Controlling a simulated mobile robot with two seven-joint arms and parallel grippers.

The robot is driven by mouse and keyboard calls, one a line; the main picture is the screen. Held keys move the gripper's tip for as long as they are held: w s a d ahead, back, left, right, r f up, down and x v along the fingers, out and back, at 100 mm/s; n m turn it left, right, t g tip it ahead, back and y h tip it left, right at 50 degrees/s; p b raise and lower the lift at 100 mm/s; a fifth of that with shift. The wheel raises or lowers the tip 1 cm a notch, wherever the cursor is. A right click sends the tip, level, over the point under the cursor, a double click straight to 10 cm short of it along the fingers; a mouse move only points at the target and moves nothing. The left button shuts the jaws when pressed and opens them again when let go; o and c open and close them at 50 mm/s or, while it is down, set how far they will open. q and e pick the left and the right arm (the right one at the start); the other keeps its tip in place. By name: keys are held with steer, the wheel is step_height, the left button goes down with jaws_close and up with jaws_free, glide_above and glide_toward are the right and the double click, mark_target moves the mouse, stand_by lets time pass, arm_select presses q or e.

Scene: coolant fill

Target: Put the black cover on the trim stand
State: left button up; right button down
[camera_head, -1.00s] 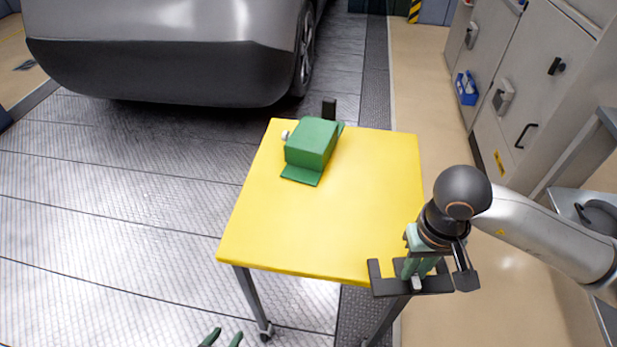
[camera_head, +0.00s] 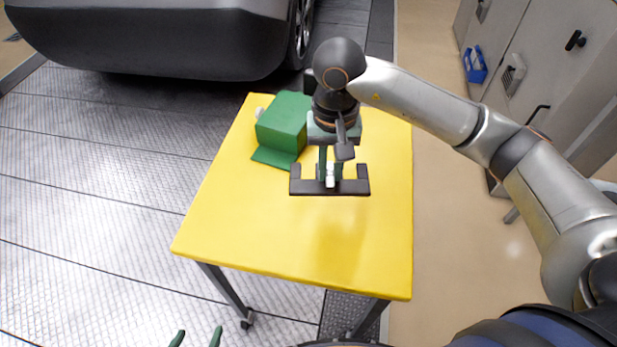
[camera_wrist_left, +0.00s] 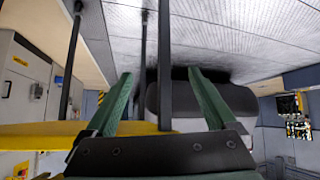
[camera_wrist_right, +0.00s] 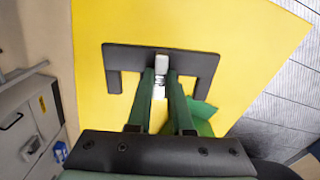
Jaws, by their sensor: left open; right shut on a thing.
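The black cover (camera_head: 303,187) is a flat U-shaped plate with a white grip piece at its middle. My right gripper (camera_head: 329,174) is shut on this white piece and holds the cover above the yellow table, to the right of and nearer than the green stand (camera_head: 282,122). The right wrist view also shows the cover (camera_wrist_right: 125,57) across the fingertips. The stand is a green block with a low front ledge; my right gripper hides its right side. In that wrist view it is mostly hidden behind a finger. My left gripper (camera_head: 197,338) is open and empty at the bottom edge.
The yellow table (camera_head: 250,225) is bare in front of the stand. A small white knob (camera_head: 259,113) is at the stand's left, and a black upright piece (camera_head: 309,82) stands behind it. A grey car (camera_head: 150,45) is beyond, and grey cabinets (camera_head: 540,50) stand at the right.

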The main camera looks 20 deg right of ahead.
steer(key=w, duration=0.1)
steer(key=w+r+m+b, duration=0.1)
steer(key=w, duration=0.1)
steer(key=w+a+m+b, duration=0.1)
steer(key=shift+w+r, duration=0.15)
steer(key=shift+r, duration=0.05)
steer(key=d+f, duration=0.3)
steer(key=d, duration=0.1)
steer(key=w+d+f, duration=0.1)
steer(key=d+f, duration=0.1)
steer(key=d, duration=0.2)
steer(key=d+f, duration=0.3)
steer(key=d, duration=0.1)
steer(key=shift+w+d+f, duration=0.1)
steer(key=shift+w+f, duration=0.15)
steer(key=shift+f, duration=0.05)
steer(key=f, duration=0.3)
steer(key=shift+d+f+p, duration=0.1)
steer(key=shift+d+p, duration=0.25)
steer(key=shift+d, duration=0.05)
steer(key=shift+f, duration=0.4)
arm_select(q)
steer(key=shift+w+d+f, duration=0.35)
steer(key=shift+w+f, duration=0.15)
steer(key=shift+f, duration=0.3)
